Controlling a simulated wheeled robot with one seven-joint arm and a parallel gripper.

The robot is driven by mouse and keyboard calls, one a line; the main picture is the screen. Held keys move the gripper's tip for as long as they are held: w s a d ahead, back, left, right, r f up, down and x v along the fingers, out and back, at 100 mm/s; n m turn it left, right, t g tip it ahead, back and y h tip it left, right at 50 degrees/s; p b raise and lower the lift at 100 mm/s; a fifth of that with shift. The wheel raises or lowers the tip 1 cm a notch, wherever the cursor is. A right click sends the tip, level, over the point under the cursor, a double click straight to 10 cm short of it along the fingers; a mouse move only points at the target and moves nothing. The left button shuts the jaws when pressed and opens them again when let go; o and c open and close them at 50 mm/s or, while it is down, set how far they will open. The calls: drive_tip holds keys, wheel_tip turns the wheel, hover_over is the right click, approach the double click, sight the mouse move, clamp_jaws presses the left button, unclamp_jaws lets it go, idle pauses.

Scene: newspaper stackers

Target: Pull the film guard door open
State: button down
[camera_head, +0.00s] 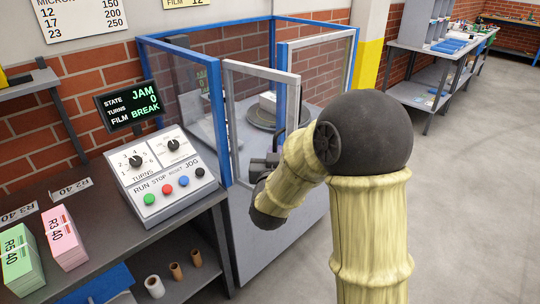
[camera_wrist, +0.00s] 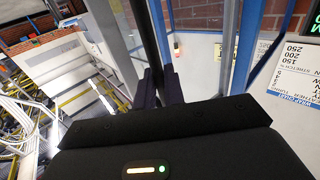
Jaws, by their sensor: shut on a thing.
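The film guard door (camera_head: 261,72) is a clear panel in a pale grey frame, beside the front blue post of the guard cage. Its top edge slants out from the line of the cage front, so it stands partly open. My gripper (camera_head: 270,163) is low at the door's free side, partly hidden behind my arm. In the wrist view my gripper (camera_wrist: 161,86) has its dark fingers closed on a dark upright bar, the door handle (camera_wrist: 151,35). The door frame (camera_wrist: 116,45) runs beside it.
A control console (camera_head: 160,175) with dials and buttons stands left of the cage (camera_head: 217,125). Its screen (camera_head: 130,104) reads JAM and FILM BREAK. A turntable (camera_head: 262,116) with a pale stack is inside the cage. Open floor (camera_head: 470,190) lies to the right.

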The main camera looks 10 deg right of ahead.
drive_tip(key=shift+a+r, duration=0.15)
drive_tip(key=shift+a, duration=0.2)
drive_tip(key=c, duration=1.6)
unclamp_jaws()
drive_tip(key=shift+c, duration=0.2)
drive_tip(key=shift+d, duration=0.1)
drive_tip(key=b+v, duration=1.1)
drive_tip(key=v, duration=0.6)
drive_tip(key=shift+s, duration=0.25)
